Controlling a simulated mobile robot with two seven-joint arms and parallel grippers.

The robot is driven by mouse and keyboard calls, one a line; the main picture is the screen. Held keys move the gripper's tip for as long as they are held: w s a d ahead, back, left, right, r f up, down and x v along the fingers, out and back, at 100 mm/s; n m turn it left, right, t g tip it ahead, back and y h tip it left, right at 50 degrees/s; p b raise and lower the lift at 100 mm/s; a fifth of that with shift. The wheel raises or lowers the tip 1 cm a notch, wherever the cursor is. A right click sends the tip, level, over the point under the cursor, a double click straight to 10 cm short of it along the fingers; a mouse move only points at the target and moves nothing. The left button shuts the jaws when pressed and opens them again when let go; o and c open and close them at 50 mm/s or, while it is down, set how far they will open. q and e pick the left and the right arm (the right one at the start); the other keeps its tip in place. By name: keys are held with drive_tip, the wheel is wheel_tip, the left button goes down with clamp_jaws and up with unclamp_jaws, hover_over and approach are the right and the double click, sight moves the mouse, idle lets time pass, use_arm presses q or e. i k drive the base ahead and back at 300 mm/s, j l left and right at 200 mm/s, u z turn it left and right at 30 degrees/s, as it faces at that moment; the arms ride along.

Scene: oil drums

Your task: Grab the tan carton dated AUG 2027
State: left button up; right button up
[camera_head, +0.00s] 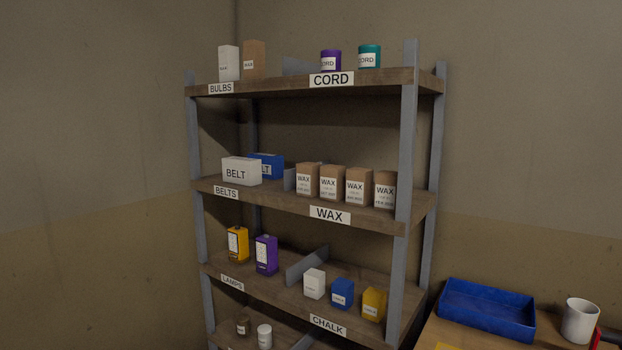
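Several tan cartons labelled WAX stand upright in a row on the right half of the second shelf from the top, above the WAX shelf label (330,215). From left to right, I see the first tan carton (307,181), the second tan carton (332,182), the third tan carton (358,186) and the rightmost tan carton (384,190), close to the front post. Each has a white label with small date lines, too small to read surely. Another tan carton (254,60) stands on the top shelf on the BULBS side. Neither of my grippers is in view.
The grey front post (404,150) stands just right of the row. A divider (290,178) separates it from a white BELT box (241,171) and a blue box (267,166). A blue tray (486,309) and white mug (580,320) are on a table at lower right.

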sight(307, 173)
drive_tip(key=i+j+z, duration=0.15)
drive_tip(key=i+j, duration=0.15)
drive_tip(key=i+j+z, duration=0.15)
drive_tip(key=j, duration=0.3)
drive_tip(key=i+j+z, duration=0.15)
drive_tip(key=i+j, duration=0.2)
drive_tip(key=i+j+z, duration=0.2)
drive_tip(key=j, duration=0.3)
